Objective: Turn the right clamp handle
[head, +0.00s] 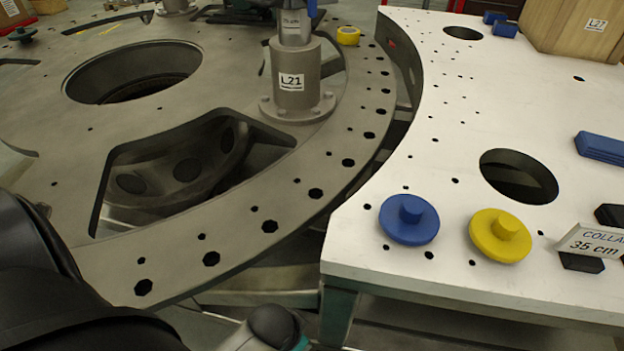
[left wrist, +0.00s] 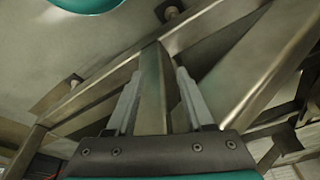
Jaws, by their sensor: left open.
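I cannot make out a right clamp handle for certain in either view. In the head view a grey flanged post (head: 294,75) labelled L21 stands upright on the round turret plate (head: 330,190). A small blue part (head: 312,8) shows beside its top, cut by the frame edge. My left gripper (left wrist: 160,73) is open in the left wrist view, its two grey fingers apart with nothing seen held. A metal beam shows between and beyond the fingers; whether it touches them I cannot tell. My right gripper is in neither view.
A white table (head: 440,120) stands right of the turret plate, across a narrow gap. It bears a blue knobbed disc (head: 409,220), a yellow one (head: 499,236), blue blocks (head: 602,147) and a box (head: 580,28). The plate has large openings. Metal beams surround my left gripper.

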